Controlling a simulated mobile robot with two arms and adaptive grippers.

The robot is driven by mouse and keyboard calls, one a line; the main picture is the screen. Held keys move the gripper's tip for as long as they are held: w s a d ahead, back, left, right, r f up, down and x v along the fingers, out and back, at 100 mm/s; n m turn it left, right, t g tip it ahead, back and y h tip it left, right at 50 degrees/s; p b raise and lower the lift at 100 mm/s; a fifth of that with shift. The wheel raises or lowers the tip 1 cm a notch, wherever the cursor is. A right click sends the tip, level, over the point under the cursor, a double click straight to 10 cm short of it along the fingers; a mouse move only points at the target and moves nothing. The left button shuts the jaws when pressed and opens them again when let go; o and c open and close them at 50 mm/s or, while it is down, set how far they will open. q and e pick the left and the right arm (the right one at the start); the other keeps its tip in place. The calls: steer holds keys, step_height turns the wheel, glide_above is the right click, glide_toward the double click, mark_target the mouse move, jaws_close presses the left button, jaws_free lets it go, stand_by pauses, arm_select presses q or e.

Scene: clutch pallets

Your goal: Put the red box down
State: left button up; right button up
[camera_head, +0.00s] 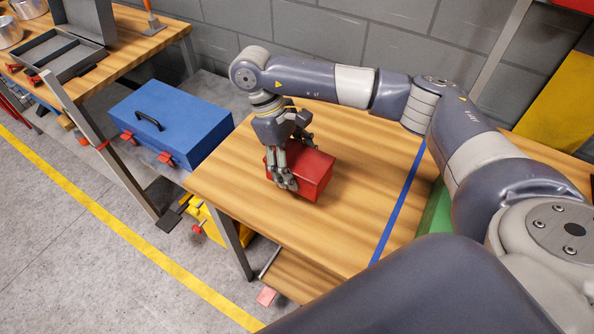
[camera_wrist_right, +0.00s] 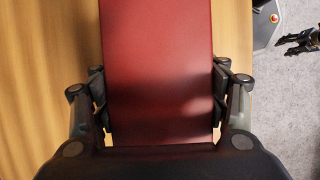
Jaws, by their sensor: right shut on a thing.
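The red box (camera_head: 315,174) is at the left part of the wooden table (camera_head: 345,235), left of a blue line on its top. My right gripper (camera_head: 287,180) comes down over the box and is shut on it. In the right wrist view the red box (camera_wrist_right: 158,70) fills the middle, with finger pads of my right gripper (camera_wrist_right: 158,105) against both its sides. Whether its underside touches the table top cannot be told. A small dark gripper, seemingly my left gripper (camera_wrist_right: 296,44), shows at the right edge of the wrist view; its jaws are unclear.
A blue stripe (camera_head: 400,200) crosses the table top, with a green surface (camera_head: 436,210) right of it. A blue toolbox (camera_head: 170,120) stands left of the table. A workbench (camera_head: 130,45) with an open grey case is farther left. The table's front part is clear.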

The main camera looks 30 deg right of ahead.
step_height(320, 180, down, 3)
steer(key=shift+f+p, duration=0.15)
steer(key=shift+p, duration=0.3)
steer(key=shift+f, duration=0.1)
steer(key=shift+f+b, duration=0.2)
steer(key=shift+b, duration=0.15)
steer(key=o, duration=1.2)
steer(key=shift+o, duration=0.2)
steer(key=shift+r, duration=0.1)
